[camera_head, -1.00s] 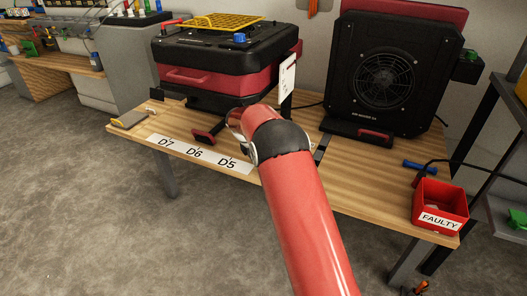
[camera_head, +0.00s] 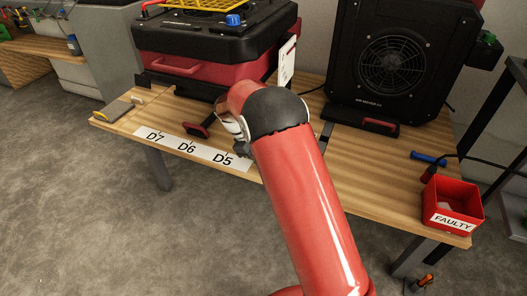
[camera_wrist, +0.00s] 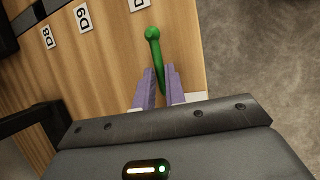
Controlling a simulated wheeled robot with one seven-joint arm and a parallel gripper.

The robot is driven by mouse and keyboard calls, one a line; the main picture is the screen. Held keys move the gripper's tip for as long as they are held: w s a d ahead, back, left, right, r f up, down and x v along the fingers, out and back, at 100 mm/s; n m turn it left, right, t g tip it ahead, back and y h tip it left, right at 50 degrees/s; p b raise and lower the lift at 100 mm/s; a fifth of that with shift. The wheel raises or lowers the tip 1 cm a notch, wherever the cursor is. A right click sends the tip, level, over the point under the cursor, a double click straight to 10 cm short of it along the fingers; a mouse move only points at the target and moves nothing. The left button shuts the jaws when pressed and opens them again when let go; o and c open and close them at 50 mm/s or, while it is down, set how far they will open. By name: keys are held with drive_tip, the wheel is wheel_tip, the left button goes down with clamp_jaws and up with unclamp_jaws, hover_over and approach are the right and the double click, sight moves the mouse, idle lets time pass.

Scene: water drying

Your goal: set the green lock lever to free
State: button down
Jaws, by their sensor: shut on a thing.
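The green lock lever (camera_wrist: 153,35) shows in the wrist view as a slim green bar with a rounded knob at its far end, by the edge of the wooden table. My gripper (camera_wrist: 162,82) has its two purple fingers on either side of the lever's lower part, shut on it. The knob sticks out beyond the fingertips. The lever's base is not clearly visible. In the head view, my red arm hides the lever and the fingers.
The wooden table (camera_head: 365,215) carries a black-and-red machine (camera_head: 200,50) at the left and a black fan unit (camera_head: 395,65) at the back. A red FAULTY bin (camera_head: 452,200) and a blue tool (camera_head: 428,159) lie at the right. Slot labels (camera_head: 187,149) line the front edge.

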idle(0.4)
drive_tip(key=c, duration=1.5)
unclamp_jaws()
drive_tip(key=shift+o, duration=0.2)
drive_tip(key=v, duration=0.7)
drive_tip(key=shift+a+r, duration=0.2)
drive_tip(key=shift+r, duration=0.15)
